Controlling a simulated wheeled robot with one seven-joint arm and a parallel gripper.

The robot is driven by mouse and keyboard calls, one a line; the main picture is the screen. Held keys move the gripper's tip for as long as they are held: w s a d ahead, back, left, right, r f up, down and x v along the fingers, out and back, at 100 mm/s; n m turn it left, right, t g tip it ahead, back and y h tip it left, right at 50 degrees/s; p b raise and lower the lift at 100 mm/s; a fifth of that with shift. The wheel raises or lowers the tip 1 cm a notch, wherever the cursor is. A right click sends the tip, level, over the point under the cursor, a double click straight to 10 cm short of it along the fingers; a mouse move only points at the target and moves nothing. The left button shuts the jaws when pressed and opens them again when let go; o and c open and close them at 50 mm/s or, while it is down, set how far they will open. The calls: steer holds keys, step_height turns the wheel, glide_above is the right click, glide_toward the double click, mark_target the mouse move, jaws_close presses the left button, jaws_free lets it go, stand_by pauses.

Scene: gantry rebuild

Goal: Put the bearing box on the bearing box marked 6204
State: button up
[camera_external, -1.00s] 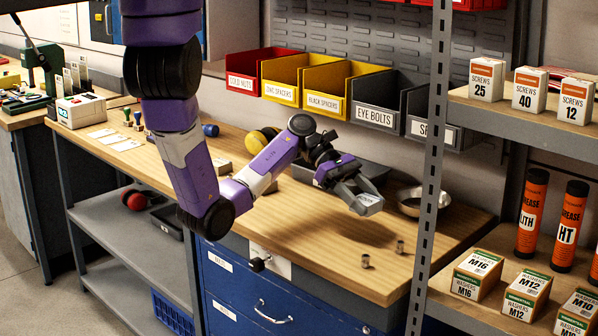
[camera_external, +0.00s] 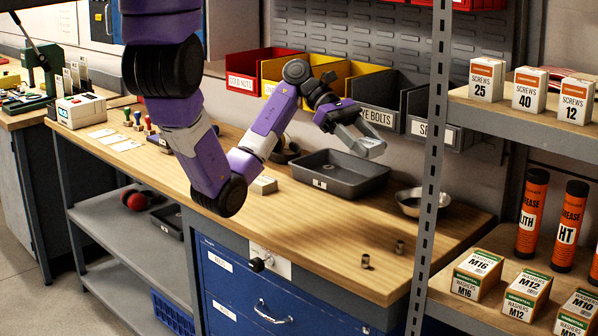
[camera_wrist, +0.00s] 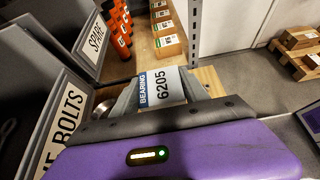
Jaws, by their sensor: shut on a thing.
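My gripper (camera_external: 372,142) is raised in the air above the right part of the workbench, in front of the grey bins. In the wrist view it is shut on a bearing box (camera_wrist: 163,88) with a white and blue label reading "BEARING 6205". The held box cannot be made out clearly in the external view. A small pale box (camera_external: 263,185) lies on the bench left of the tray, beside my arm; its label is too small to read. I cannot make out a box marked 6204 in either view.
A dark tray (camera_external: 340,176) and a metal bowl (camera_external: 410,203) stand on the bench below my gripper. Two small metal parts (camera_external: 382,255) lie near the front edge. The bins (camera_external: 378,108) are close behind my gripper. A shelf post (camera_external: 428,180) rises at the right.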

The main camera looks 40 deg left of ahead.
steer(key=w+a+n+t+y+b, duration=0.1)
steer(key=a+n+t, duration=0.2)
steer(key=a, duration=0.5)
steer(key=w+a+n+t+b, duration=0.2)
steer(key=a, duration=0.7)
step_height(320, 180, up, 3)
steer(key=n+t+y+b, duration=0.1)
steer(key=n+t+y, duration=0.5)
steer(key=n, duration=0.2)
glide_above(263, 180)
steer(key=shift+y, duration=0.3)
step_height(263, 180, down, 20)
steer(key=shift+s+d+r+b, duration=0.1)
steer(key=shift+b, duration=0.9)
steer(key=o, duration=1.5)
steer(key=shift+c, duration=0.2)
steer(key=shift+s+r, duration=0.1)
steer(key=shift+s, duration=0.05)
steer(key=v, duration=1.1)
steer(key=shift+s, duration=0.3)
